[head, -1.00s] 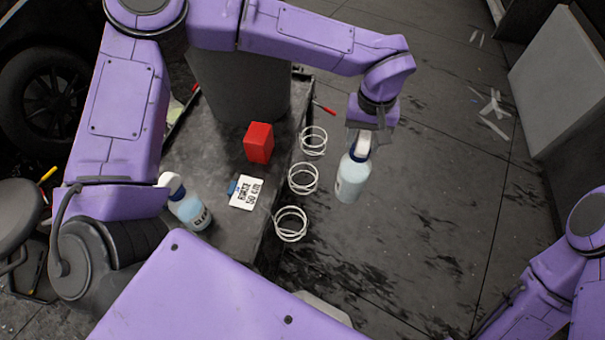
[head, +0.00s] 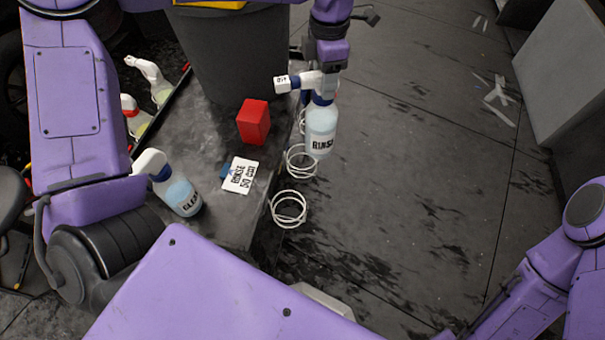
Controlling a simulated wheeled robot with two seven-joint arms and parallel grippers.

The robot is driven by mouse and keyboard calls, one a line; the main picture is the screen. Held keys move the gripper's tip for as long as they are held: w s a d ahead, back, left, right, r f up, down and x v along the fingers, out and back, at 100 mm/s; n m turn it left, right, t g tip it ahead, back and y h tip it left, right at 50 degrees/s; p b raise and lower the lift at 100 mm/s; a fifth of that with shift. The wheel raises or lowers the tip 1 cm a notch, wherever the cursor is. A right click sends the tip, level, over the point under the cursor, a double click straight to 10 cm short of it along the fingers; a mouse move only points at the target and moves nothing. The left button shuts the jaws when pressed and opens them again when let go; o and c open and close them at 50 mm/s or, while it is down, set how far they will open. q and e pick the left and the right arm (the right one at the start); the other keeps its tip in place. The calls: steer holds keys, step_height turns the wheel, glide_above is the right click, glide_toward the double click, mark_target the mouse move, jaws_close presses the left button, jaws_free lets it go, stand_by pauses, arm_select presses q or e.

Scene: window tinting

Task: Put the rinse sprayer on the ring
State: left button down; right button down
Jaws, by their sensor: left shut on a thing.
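My left gripper (head: 325,84) is shut on the rinse sprayer (head: 321,133), a clear bottle of pale blue liquid with a RINSE label and a white and blue head. It hangs roughly upright beside the cart's right edge. Several white wire rings stick out from that edge: a near ring (head: 289,209), a middle ring (head: 301,162), and a far one mostly hidden behind the bottle. In the picture the bottle's base is just above and right of the middle ring; I cannot tell the height gap. My right gripper is outside the view.
The dark cart top (head: 205,135) carries a red block (head: 254,122), a white RINSE card (head: 239,176) and a tilted CLEAN-type spray bottle (head: 177,194). More spray bottles (head: 151,80) stand at the far left edge. A grey bin (head: 232,55) stands behind. Open floor lies right.

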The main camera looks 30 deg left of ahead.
arm_select(q)
steer(key=a+n, duration=0.1)
steer(key=n, duration=0.1)
steer(key=a+n+b, duration=0.1)
steer(key=n, duration=0.1)
steer(key=n+b, duration=0.1)
steer(key=n, duration=0.1)
steer(key=shift+w+a, duration=0.1)
steer(key=shift+a, duration=0.3)
step_height(320, 180, down, 18)
steer(key=a+n+b, duration=0.2)
steer(key=n, duration=0.4)
steer(key=shift+a+r+n+b, duration=0.25)
steer(key=shift+n+b, duration=0.05)
steer(key=shift+c, duration=2.4)
jaws_free()
steer(key=shift+f, duration=0.15)
